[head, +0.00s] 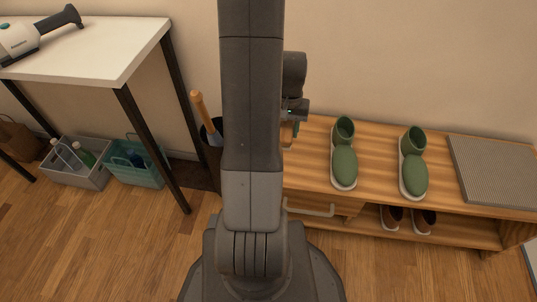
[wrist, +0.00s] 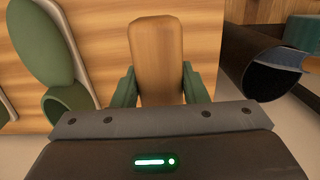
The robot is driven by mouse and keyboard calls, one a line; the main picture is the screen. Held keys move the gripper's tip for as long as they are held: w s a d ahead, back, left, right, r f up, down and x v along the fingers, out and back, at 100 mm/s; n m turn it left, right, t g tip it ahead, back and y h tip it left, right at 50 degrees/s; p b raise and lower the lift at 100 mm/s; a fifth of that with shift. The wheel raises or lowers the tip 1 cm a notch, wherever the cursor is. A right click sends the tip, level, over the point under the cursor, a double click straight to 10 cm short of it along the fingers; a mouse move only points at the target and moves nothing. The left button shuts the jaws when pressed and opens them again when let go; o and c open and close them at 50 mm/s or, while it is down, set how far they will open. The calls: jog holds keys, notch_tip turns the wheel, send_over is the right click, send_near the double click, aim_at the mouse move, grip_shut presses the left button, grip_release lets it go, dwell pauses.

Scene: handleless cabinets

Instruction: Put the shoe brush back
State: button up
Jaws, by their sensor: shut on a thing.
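The shoe brush (wrist: 158,55), seen as a light-brown wooden block, stands between the green fingers of my gripper (wrist: 158,88) in the wrist view. The gripper is shut on it. In the head view my arm hides most of the gripper (head: 289,134), which is at the left part of the wooden shoe bench (head: 380,135). The brush cannot be made out clearly there. I cannot tell whether it touches the bench.
Two green shoes (head: 344,155) (head: 413,165) stand on the bench beside a grey mat (head: 493,168). Brown shoes (head: 392,218) are on the lower shelf. A pale handle (head: 309,209) is on the bench front. A dark cylindrical bin (wrist: 262,62) and white table (head: 100,45) are left of the bench.

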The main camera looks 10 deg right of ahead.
jog(key=shift+a+f, duration=0.3)
jog(key=shift+f, duration=0.05)
notch_tip(320, 180, down, 9)
jog(key=b, duration=0.3)
jog(key=shift+w+f+b, duration=0.1)
jog(key=shift+f+b, duration=0.1)
jog(key=shift+b, duration=0.1)
jog(key=shift+f, duration=0.2)
jog(key=o, duration=1.2)
jog(key=shift+r, duration=0.1)
jog(key=r+p, duration=0.1)
jog(key=r, duration=0.3)
jog(key=r+p, duration=0.2)
jog(key=r, duration=0.2)
jog(key=r+p, duration=0.1)
jog(key=r, duration=0.3)
jog(key=shift+w+d+r, duration=0.1)
jog(key=shift+w, duration=0.3)
